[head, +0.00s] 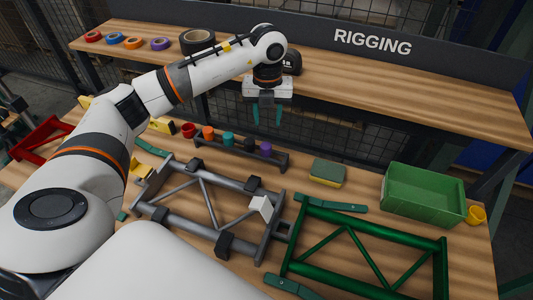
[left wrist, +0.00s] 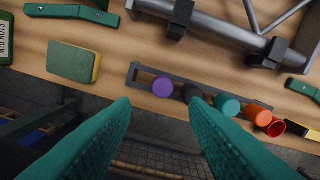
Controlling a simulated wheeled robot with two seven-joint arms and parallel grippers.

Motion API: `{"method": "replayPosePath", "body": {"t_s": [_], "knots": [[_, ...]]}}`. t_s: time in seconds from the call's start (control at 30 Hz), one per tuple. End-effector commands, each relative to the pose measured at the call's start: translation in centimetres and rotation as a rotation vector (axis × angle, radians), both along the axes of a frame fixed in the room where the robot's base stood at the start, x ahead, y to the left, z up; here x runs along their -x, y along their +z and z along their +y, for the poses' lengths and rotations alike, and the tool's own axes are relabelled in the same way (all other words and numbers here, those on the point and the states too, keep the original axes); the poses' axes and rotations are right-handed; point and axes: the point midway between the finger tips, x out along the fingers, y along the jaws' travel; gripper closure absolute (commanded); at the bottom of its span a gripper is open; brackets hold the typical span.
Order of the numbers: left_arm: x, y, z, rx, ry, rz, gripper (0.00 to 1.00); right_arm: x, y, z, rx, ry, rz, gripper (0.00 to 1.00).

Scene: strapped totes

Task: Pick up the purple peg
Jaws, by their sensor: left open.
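The purple peg (head: 266,148) stands at the right end of a dark grey rack (head: 283,160) on the bench. It also shows in the left wrist view (left wrist: 162,87), at the other end from the orange peg. My left gripper (head: 267,120) points down above and behind the rack's purple end. Its teal fingers are apart with nothing between them. In the left wrist view the purple peg appears just beyond the gap between the fingertips (left wrist: 160,103). A black peg (left wrist: 190,92) sits close beside it, near one fingertip. My right gripper is not in view.
A teal peg (head: 228,138), an orange peg (head: 208,133) and a red cup-like piece (head: 188,130) continue the row. A grey frame (head: 205,228) lies in front; a sponge (head: 328,173) and green bin (head: 422,195) are to the right. A shelf (head: 370,85) runs behind.

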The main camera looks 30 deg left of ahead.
Motion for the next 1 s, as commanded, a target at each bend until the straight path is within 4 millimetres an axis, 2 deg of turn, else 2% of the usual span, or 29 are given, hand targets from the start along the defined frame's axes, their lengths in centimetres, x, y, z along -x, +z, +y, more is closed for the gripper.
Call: {"method": "replayPosePath", "body": {"t_s": [0.2,0.47,0.7,0.83,1.0], "knots": [[0.1,-3.7,0.0,0.000,0.002,0.006,0.59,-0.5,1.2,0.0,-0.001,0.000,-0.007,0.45],[0.0,-5.8,0.1,0.000,0.000,0.004,0.59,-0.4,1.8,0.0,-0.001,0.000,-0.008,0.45],[-0.2,-9.3,0.5,-0.001,0.000,0.005,0.59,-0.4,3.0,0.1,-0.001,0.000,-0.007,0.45],[-0.2,-10.4,0.5,0.001,0.000,0.003,0.59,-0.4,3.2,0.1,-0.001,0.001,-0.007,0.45],[-0.2,-10.6,0.5,0.001,-0.001,0.001,0.59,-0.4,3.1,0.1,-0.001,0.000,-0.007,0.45]]}}
